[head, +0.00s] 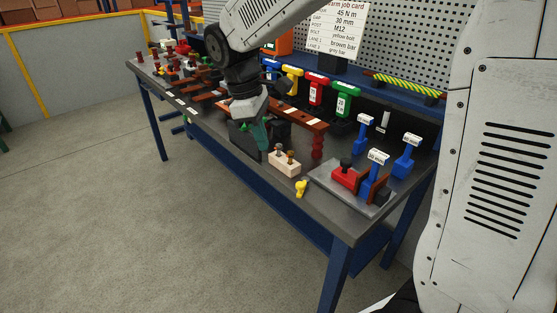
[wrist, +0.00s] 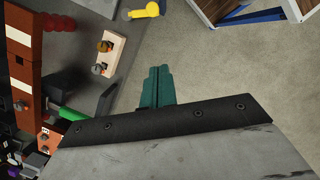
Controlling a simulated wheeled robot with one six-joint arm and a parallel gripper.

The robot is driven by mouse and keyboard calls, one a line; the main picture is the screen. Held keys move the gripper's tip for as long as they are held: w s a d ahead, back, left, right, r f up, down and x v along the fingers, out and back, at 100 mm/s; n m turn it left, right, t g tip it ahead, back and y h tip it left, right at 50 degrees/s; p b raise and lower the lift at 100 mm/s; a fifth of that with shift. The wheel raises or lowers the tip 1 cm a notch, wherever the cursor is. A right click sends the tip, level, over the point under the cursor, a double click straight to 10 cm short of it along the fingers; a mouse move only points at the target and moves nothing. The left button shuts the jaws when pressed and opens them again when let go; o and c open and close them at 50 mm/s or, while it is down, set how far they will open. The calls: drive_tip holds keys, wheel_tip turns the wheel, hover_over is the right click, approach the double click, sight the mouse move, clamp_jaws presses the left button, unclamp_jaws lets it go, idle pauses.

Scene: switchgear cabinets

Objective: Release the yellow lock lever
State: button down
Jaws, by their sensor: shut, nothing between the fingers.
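The yellow lock lever (head: 301,188) sits at the front edge of the workbench, right of the light block in the head view. In the wrist view the yellow lever (wrist: 148,11) is at the top edge, partly cut off by the frame. My gripper (head: 264,146) points down near the bench's front edge, left of the light block and apart from the lever. Its teal fingers (wrist: 158,73) are together in the wrist view, with nothing between them.
A light block (head: 284,167) with two bolts stands between my gripper and the lever. A brown bar (head: 290,117) on posts lies behind. A grey plate (head: 330,178) with red and blue fixtures is at right. Floor in front is clear.

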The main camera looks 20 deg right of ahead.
sight(303, 185)
drive_tip(key=s+d+f, duration=0.3)
drive_tip(key=d+f, duration=0.2)
drive_tip(key=f, duration=0.4)
drive_tip(key=shift+s+f, duration=0.2)
drive_tip(key=shift+f, duration=0.2)
